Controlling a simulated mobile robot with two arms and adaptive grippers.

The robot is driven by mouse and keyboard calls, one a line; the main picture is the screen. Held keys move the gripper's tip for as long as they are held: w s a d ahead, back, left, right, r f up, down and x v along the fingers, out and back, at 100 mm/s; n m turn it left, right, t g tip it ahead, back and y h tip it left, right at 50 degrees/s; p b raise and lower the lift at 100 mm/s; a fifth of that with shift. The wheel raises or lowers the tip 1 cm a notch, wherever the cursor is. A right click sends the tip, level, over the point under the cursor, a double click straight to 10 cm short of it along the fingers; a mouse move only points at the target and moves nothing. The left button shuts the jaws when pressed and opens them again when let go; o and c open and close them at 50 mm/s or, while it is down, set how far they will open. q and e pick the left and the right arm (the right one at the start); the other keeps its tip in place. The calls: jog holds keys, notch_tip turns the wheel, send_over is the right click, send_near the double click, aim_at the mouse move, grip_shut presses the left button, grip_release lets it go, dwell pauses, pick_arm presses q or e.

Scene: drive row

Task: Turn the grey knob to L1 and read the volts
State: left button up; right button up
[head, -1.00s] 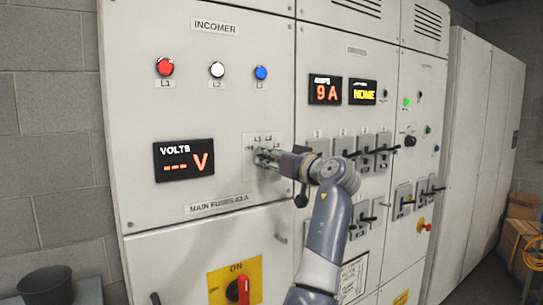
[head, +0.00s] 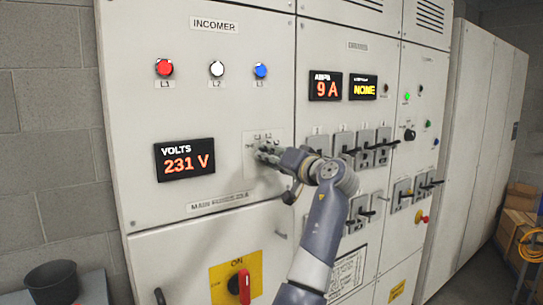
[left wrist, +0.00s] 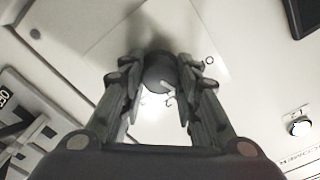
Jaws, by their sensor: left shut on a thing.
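My left gripper (head: 266,152) is at the selector plate (head: 250,142) on the incomer panel. In the left wrist view its fingers (left wrist: 159,85) are shut on the grey knob (left wrist: 160,72), one on each side. The knob's pale pointer mark slants to the lower right of that view; the small labels near it are too blurred to read. In the head view the fingers mostly hide the knob. The volts display (head: 185,159) is lit and reads 231 V. My right gripper is in neither view.
Red L1 (head: 164,68), white L2 (head: 217,69) and blue L3 (head: 260,71) lamps sit above. A red switch handle (head: 240,286) on a yellow plate is below. Several fuse switches with black handles (head: 384,145) stand right of my gripper. A dark bucket (head: 52,287) is at lower left.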

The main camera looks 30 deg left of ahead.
pick_arm(q)
jog(key=o, duration=1.1)
jog(key=v, duration=1.2)
jog(key=shift+w+f, duration=0.1)
